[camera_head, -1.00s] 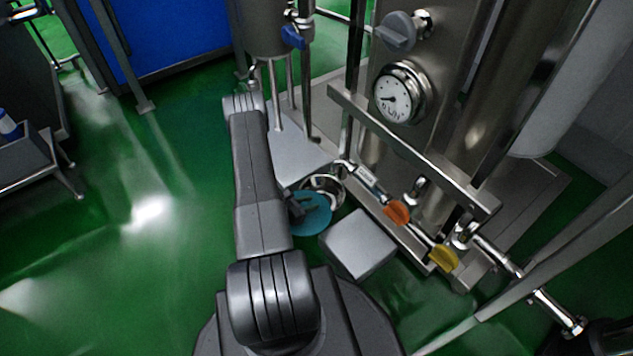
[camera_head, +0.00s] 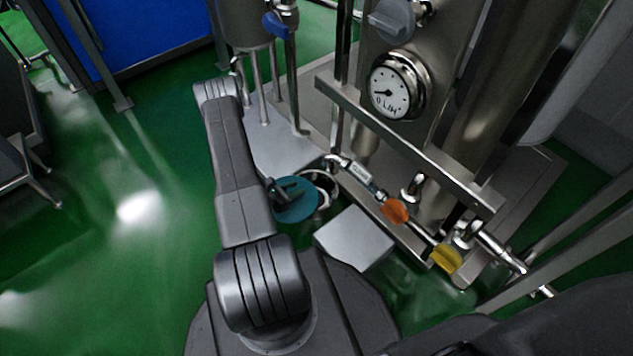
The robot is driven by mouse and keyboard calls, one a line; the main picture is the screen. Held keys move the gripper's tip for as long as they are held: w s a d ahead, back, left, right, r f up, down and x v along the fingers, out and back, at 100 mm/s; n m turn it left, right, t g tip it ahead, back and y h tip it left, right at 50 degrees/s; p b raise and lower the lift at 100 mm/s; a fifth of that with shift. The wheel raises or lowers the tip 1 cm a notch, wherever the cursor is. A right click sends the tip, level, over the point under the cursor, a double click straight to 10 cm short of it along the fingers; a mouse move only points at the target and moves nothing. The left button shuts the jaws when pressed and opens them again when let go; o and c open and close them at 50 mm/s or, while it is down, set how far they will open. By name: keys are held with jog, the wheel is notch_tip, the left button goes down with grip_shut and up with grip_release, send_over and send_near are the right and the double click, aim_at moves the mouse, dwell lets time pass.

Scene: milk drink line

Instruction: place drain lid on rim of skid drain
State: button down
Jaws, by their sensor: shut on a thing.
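The drain lid (camera_head: 298,210) is a flat teal disc with a dark handle on top. My gripper (camera_head: 284,191) shows only as a small dark part beside my arm link, shut on the lid's handle. The skid drain (camera_head: 327,186) is a round opening with a shiny metal rim, just right of the lid. The lid covers the left part of the drain in this view; the right part of the rim stays visible. I cannot tell whether the lid touches the rim or is held above it.
A grey metal box (camera_head: 354,238) stands close to the right of the lid. Pipework with an orange valve handle (camera_head: 394,210) and a yellow one (camera_head: 446,258) runs right of the drain. A dial gauge (camera_head: 391,91) sits above. Green floor (camera_head: 150,190) is open at left.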

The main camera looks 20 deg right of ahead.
jog(key=r+b+x, duration=0.1)
jog(key=b+x, duration=0.3)
jog(key=x, duration=0.7)
jog(key=shift+w+d+f, duration=0.1)
jog(key=shift+d, duration=0.05)
jog(key=shift+f, duration=0.15)
jog(key=c, duration=1.1)
grip_release()
jog(key=p+v, duration=0.3)
jog(key=v, duration=0.9)
